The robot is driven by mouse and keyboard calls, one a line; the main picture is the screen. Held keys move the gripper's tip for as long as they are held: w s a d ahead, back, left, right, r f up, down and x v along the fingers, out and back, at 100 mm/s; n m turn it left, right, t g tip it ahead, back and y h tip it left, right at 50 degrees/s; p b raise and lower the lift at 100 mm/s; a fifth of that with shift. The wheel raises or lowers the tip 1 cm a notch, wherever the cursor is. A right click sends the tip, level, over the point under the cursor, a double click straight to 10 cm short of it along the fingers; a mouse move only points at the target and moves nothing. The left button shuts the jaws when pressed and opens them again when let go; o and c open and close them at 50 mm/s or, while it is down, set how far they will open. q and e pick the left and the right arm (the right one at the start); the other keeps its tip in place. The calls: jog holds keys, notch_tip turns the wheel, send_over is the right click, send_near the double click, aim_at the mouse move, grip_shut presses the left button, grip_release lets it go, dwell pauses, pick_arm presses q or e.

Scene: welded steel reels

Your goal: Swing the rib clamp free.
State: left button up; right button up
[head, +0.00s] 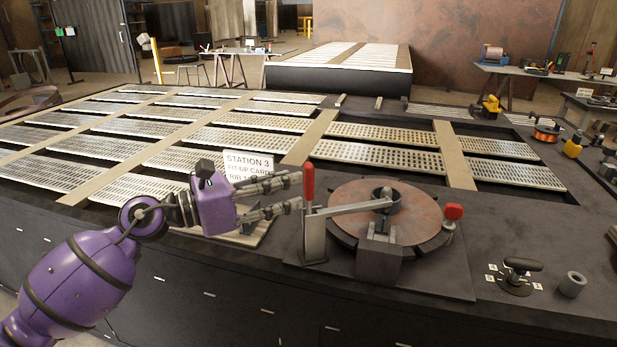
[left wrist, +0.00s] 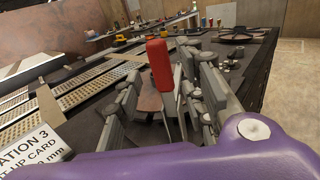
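A clamp with a red upright handle (head: 309,182) and a grey post (head: 314,238) stands at the left edge of a round brown steel disc (head: 345,195). Its flat arm (head: 350,208) reaches right across the disc, over a grey block (head: 380,255), toward a dark ring (head: 386,200). My left gripper (head: 298,192) is open, with its fingertips close to the handle from the left. In the left wrist view the red handle (left wrist: 160,65) shows between the two spread fingers; contact cannot be told. My right gripper is not in view.
A second red knob (head: 453,211) stands at the disc's right edge. A station card (head: 248,166) stands behind my left gripper. Slotted plates (head: 375,152) lie beyond.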

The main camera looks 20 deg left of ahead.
aim_at(309, 210)
pick_arm(q)
jog(key=x, duration=0.2)
jog(key=p+x, duration=0.1)
jog(key=x, duration=0.2)
jog(key=shift+r, duration=0.2)
jog(key=shift+w+d+f, duration=0.15)
jog(key=shift+w+d, duration=0.15)
grip_shut()
